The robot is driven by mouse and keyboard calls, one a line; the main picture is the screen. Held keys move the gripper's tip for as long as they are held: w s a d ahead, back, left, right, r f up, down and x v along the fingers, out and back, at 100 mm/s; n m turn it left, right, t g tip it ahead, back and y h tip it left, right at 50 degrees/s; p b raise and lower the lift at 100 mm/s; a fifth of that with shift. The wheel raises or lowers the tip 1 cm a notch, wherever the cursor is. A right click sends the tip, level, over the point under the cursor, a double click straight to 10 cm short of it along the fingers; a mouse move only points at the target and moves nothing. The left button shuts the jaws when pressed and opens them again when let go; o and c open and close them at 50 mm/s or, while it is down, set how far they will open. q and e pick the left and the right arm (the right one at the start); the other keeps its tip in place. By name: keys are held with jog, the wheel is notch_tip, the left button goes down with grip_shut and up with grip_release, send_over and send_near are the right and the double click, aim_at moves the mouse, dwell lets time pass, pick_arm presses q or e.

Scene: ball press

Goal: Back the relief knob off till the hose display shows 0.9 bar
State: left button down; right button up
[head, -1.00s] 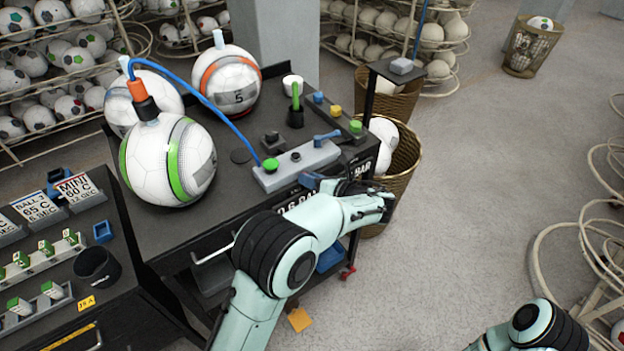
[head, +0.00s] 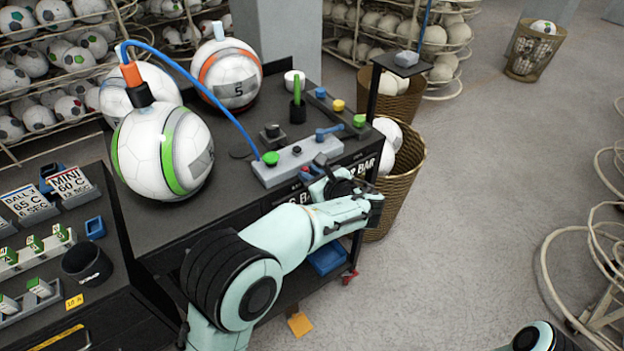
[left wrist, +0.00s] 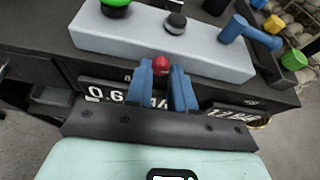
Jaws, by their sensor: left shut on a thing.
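The red knob (left wrist: 161,65) sits at the front of the pale grey valve block (left wrist: 130,35). The blue fingers of my left gripper (left wrist: 167,87) stand on either side of it in the left wrist view, shut on it. In the head view my left gripper (head: 312,178) is at the front edge of the valve block (head: 292,168), and its hand partly covers the signs below. A blue hose (head: 215,103) runs from the block to the orange fitting on a green-striped ball (head: 165,152). I cannot make out a hose display reading. My right gripper is out of view.
The block carries a green button (head: 270,158) and a blue lever (head: 328,132). A thin post with a small shelf (head: 403,68) and a ball basket (head: 405,180) stand right of the bench.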

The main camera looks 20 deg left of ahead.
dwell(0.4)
pick_arm(q)
jog(key=c, duration=1)
grip_release()
jog(key=shift+o, duration=0.2)
jog(key=v, duration=1.3)
jog(key=shift+s+b, duration=0.25)
jog(key=shift+b, duration=0.05)
jog(key=shift+r, duration=0.15)
